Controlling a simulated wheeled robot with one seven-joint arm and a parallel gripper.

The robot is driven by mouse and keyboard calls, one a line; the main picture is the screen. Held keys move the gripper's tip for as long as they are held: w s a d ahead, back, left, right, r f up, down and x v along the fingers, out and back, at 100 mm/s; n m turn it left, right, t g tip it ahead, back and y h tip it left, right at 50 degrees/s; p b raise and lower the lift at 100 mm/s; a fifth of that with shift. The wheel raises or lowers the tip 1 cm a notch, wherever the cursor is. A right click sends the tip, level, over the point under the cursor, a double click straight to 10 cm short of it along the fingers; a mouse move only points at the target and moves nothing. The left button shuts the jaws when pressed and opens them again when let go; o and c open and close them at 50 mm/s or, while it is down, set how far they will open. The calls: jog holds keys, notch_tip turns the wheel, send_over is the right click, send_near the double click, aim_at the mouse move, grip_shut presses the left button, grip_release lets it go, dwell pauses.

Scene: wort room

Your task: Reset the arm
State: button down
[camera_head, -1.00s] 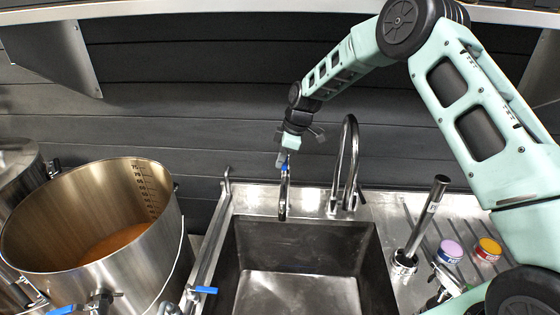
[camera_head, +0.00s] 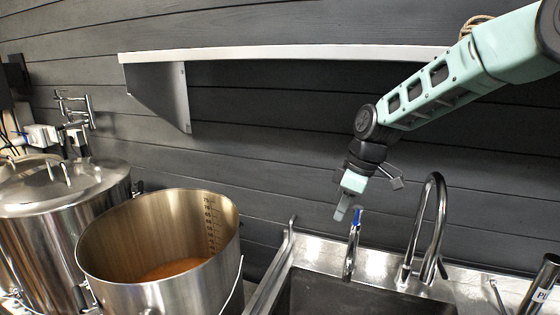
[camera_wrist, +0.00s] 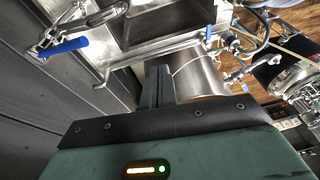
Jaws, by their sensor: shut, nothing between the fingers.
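My gripper (camera_head: 342,212) is at the end of my arm in front of the dark wall, above the back edge of the sink. It is shut and empty. In the wrist view its fingers (camera_wrist: 158,86) are together and point toward the metal pot. In the head view the gripper tip is close to the small tap with the blue handle (camera_head: 356,217); whether they touch cannot be told. The blue handle also shows in the wrist view (camera_wrist: 64,47), to the left of the fingers and apart from them.
A tall curved faucet (camera_head: 439,205) stands right of the gripper. The sink (camera_head: 330,297) is below. An open steel pot (camera_head: 105,275) with brown liquid stands left, beside a lidded kettle (camera_head: 40,225). A shelf (camera_head: 290,53) runs along the wall above the gripper.

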jog(key=s+a+f+m+b, duration=0.15)
jog(key=s+a, duration=0.35)
jog(key=s, duration=0.8)
jog(key=s+d+f+m+h+b, duration=0.1)
jog(key=s+f+m+b, duration=0.1)
jog(key=s, duration=0.8)
jog(key=s+d+f+m+h+b, duration=0.1)
jog(key=s+d+f+b, duration=0.1)
jog(key=s, duration=0.9)
jog(key=shift+s+d+f+m, duration=0.15)
jog(key=shift+f+m, duration=0.2)
jog(key=shift+f, duration=0.35)
